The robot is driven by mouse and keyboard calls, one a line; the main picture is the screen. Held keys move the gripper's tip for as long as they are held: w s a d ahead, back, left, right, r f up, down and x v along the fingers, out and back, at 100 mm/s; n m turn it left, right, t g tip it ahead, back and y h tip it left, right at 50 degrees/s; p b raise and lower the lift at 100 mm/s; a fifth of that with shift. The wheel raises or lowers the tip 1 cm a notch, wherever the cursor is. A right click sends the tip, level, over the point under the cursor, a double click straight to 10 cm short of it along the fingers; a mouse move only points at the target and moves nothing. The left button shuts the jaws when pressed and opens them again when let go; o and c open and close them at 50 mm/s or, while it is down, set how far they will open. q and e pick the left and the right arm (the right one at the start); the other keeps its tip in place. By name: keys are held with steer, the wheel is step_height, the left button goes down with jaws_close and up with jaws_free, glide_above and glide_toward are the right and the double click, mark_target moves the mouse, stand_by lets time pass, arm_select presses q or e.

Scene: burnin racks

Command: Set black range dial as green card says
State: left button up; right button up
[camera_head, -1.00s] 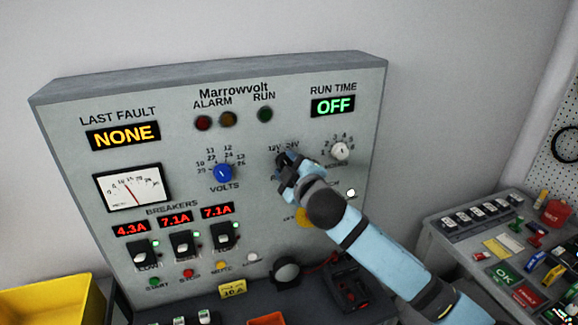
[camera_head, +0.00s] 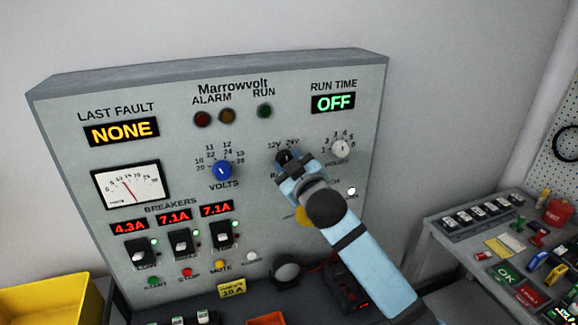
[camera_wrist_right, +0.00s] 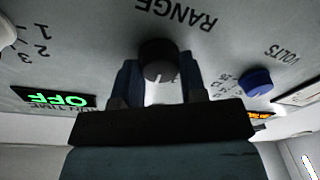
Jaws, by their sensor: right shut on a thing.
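The black range dial (camera_head: 285,157) is on the upright grey panel, under the 12V and 24V labels. My right gripper (camera_head: 287,165) is shut on it, with one finger on each side. The right wrist view shows the dial (camera_wrist_right: 160,60) between the fingers (camera_wrist_right: 158,82), with a white mark on its edge towards the gripper. I cannot tell which label the mark meets. A green card reading OK (camera_head: 506,276) lies on the right bench; no setting can be read on it. My left gripper is out of view.
The blue VOLTS dial (camera_head: 222,170) is left of the range dial and the white HOURS dial (camera_head: 340,148) is right of it. Breaker switches (camera_head: 183,243) and coloured buttons sit lower left. A yellow bin (camera_head: 50,300) stands at the left.

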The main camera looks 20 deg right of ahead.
steer(key=shift+m+t+h, duration=0.3)
steer(key=shift+m, duration=3.3)
steer(key=o, duration=0.9)
